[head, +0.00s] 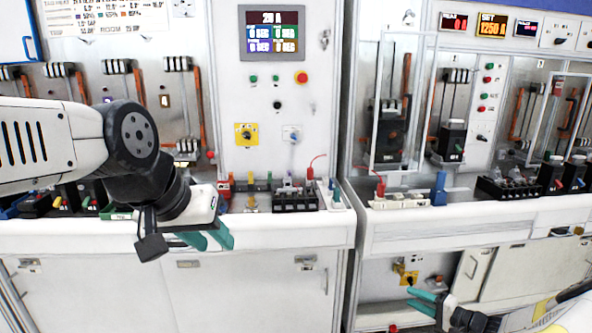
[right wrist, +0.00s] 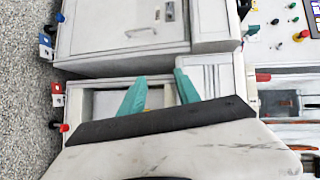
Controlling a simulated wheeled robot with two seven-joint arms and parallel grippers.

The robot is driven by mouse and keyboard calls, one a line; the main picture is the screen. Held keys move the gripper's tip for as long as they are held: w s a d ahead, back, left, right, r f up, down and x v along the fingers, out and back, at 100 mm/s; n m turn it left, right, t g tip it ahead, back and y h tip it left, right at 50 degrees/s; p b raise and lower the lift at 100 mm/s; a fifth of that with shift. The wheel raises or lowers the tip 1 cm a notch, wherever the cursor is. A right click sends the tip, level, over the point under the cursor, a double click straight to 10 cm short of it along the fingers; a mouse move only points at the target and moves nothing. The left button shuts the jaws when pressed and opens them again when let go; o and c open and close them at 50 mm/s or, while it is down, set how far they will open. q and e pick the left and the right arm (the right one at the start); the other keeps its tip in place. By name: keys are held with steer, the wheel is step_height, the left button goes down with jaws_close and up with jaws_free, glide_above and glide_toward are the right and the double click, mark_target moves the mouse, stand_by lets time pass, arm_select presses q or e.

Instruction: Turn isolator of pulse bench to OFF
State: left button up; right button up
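The bench on the right, with the lit 1250 A display (head: 492,25), has an open recess low in its front. In it is a yellow plate with a dark rotary knob (head: 408,276), seemingly the isolator; its setting is too small to read. My right gripper (head: 408,298) is open and empty, just below and in front of that plate. In the right wrist view its two teal fingers (right wrist: 158,84) stand apart before the recess, with a sliver of yellow between them. My left gripper (head: 218,246) is open and empty in front of the left bench's front edge.
The left bench (head: 290,232) carries another yellow-plated knob (head: 246,134) on its upright panel. Breakers and a blue block (head: 439,189) stand on the right bench top. A cabinet door (head: 473,264) borders the recess on the right.

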steer(key=s+a+r+n+g+h, duration=0.1)
steer(key=s+a+r+n+g, duration=0.15)
steer(key=a+r, duration=0.5)
steer(key=s+a+r+n+g+h, duration=0.1)
steer(key=a+r+n+g, duration=0.3)
steer(key=r, duration=0.7)
steer(key=s+a+r+n+g+h, duration=0.15)
steer(key=a+r+g, duration=0.25)
steer(key=a+r, duration=0.4)
steer(key=s+a+r+t+h, duration=0.2)
steer(key=s+r, duration=0.6)
steer(key=s, duration=0.3)
steer(key=s+a+r+n+t+h, duration=0.1)
steer(key=s+a+r+t+h, duration=0.1)
steer(key=s+r, duration=0.6)
steer(key=s+a, duration=0.1)
steer(key=s, duration=0.2)
steer(key=shift+a+r+t+h, duration=0.25)
steer(key=shift+r+t+h, duration=0.1)
